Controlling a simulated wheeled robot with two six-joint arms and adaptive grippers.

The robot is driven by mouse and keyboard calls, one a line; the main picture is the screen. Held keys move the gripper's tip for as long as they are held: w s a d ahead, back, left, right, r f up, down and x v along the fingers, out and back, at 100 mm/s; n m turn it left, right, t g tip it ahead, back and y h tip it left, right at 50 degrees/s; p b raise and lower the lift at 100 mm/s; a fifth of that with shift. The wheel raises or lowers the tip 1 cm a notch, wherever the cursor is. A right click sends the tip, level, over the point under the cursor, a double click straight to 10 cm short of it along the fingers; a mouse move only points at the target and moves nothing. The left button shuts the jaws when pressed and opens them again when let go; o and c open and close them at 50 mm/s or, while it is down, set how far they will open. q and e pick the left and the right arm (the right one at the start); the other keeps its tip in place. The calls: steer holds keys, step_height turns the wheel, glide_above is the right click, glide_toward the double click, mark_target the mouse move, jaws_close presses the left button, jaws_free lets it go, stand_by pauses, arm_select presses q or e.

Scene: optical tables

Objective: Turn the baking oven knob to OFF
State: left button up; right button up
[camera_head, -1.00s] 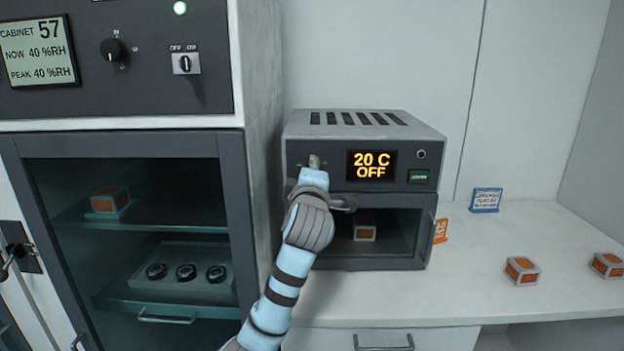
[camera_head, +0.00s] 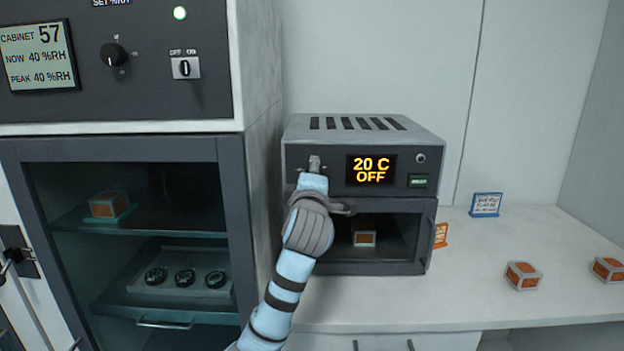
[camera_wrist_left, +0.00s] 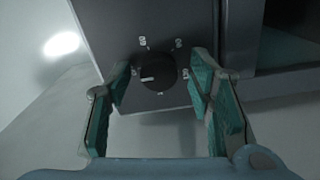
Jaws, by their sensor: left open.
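The baking oven (camera_head: 362,125) stands on the white counter, and its display (camera_head: 371,169) reads "20 C OFF". In the left wrist view the oven knob (camera_wrist_left: 157,74) is a round black dial with a pale pointer line, ringed by small labels too blurred to read. My left gripper (camera_wrist_left: 160,88) is open, its teal-padded fingers on either side of the knob and apart from it. In the head view my left gripper (camera_head: 314,165) is at the oven's left front panel and hides the knob. My right gripper is not in view.
A tall cabinet (camera_head: 262,90) stands close on the left of the oven. The oven's lower chamber holds an orange and white block (camera_head: 364,239). Similar blocks (camera_head: 522,276) and a small blue-framed sign (camera_head: 485,205) are on the counter to the right, with free room between.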

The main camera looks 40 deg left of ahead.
arm_select(q)
steer(key=v, duration=1.2)
steer(key=shift+f, duration=0.1)
